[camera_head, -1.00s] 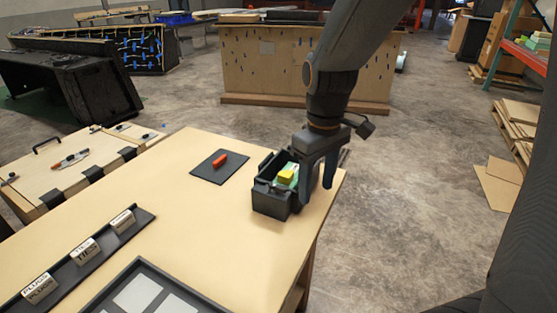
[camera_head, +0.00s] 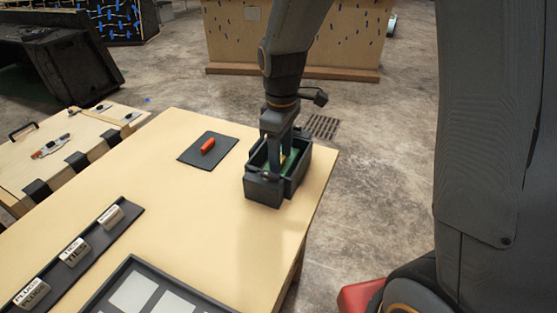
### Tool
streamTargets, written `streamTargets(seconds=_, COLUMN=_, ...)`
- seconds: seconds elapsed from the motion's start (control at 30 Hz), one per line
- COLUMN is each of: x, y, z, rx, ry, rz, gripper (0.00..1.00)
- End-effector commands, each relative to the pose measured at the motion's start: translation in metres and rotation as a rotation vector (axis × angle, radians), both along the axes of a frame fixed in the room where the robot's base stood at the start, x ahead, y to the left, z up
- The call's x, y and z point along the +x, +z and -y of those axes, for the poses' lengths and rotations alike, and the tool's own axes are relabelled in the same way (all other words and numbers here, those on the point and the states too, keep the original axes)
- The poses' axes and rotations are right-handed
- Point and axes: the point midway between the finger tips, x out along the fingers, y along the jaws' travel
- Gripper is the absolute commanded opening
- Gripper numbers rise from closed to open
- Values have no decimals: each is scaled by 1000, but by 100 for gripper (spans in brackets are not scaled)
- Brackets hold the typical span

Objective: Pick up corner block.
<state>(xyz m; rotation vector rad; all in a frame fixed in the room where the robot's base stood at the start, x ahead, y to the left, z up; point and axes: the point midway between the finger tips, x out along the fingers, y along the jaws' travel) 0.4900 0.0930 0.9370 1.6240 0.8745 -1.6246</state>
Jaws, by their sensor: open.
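My gripper (camera_head: 280,160) points down into the black bin (camera_head: 264,190) near the right edge of the wooden table. Its jaws are open, with the fingers reaching inside the bin walls. A small yellow block (camera_head: 282,158) shows between the fingers, with green (camera_head: 291,160) beside it in the bin. Both are mostly hidden by the fingers and the bin walls. I cannot tell which of them is the corner block, or whether the fingers touch either one.
A red-orange piece (camera_head: 208,146) lies on a dark mat (camera_head: 190,158) left of the bin. A black rail with labelled blocks (camera_head: 74,252) and a framed tray (camera_head: 118,272) are at the front left. The table's middle (camera_head: 170,205) is clear.

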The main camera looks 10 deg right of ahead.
Motion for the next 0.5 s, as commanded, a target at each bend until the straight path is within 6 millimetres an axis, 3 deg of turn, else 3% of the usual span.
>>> streamTargets(seconds=0.27, x=0, y=-3, z=1, rx=0, ry=-2, rz=0, gripper=50)
streamTargets(seconds=0.5, x=0, y=-3, z=1, rx=0, ry=-2, rz=0, gripper=10)
